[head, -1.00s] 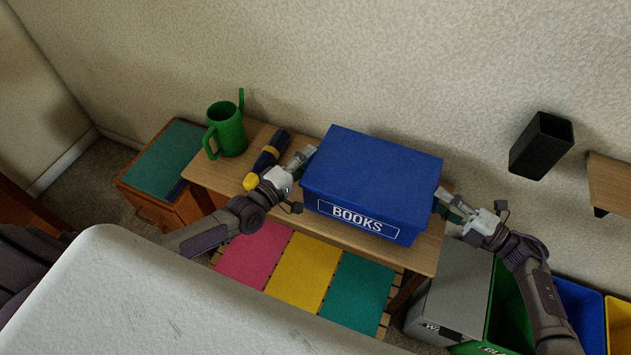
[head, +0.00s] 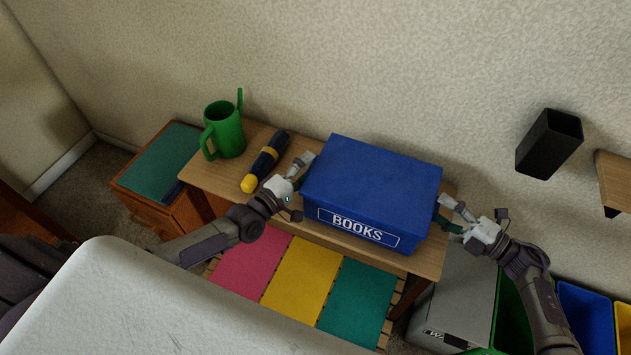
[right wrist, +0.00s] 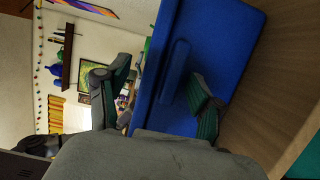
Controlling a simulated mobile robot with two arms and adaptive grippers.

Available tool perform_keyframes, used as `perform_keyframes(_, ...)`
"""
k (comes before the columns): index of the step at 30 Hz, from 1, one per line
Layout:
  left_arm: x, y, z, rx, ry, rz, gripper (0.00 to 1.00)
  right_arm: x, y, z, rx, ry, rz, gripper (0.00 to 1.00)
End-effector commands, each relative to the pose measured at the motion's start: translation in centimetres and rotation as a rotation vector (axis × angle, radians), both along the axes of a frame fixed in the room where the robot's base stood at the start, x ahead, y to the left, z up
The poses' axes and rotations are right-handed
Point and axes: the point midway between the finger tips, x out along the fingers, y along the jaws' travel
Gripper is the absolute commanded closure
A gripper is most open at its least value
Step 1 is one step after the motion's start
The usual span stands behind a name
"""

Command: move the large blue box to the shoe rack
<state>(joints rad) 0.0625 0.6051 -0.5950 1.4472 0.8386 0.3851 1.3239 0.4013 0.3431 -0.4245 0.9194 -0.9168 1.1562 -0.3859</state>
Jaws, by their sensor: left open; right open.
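The large blue box (head: 368,185), lettered BOOKS, sits upright on the flat wooden top of a rack (head: 205,177). This looks like the shoe rack, with a slatted lower level. My left gripper (head: 304,170) is open at the box's left side. My right gripper (head: 446,213) is open at the box's right side. In the right wrist view its fingers (right wrist: 155,85) stand apart on either side of a blue ledge or handle on the box (right wrist: 225,35). Whether either gripper touches the box is unclear.
Pink, yellow (head: 300,275) and teal panels lie below. A grey cabinet (head: 458,295) and coloured bins are at right. A black holder (head: 549,143) hangs on the wall.

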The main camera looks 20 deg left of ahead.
Motion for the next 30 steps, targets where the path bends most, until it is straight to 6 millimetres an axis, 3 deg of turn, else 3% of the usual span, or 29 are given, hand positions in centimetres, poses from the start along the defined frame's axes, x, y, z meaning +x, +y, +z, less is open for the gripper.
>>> perform_keyframes(5,-1.3,0.4,-0.1,0.000,0.002,-0.001,0.34,0.0,0.0,0.0,0.000,0.001,0.001,0.34)
perform_keyframes(18,-9.5,3.3,-0.1,0.001,0.004,-0.001,0.34,0.0,0.0,0.0,0.000,0.001,0.001,0.34)
perform_keyframes(25,-11.3,3.9,0.0,0.001,0.002,0.000,0.34,-0.1,-0.2,-0.1,-0.001,0.001,0.000,0.34)
perform_keyframes(30,-11.4,3.9,0.0,0.000,0.000,0.000,0.34,-0.7,-2.1,-0.1,-0.002,0.001,-0.001,0.34)
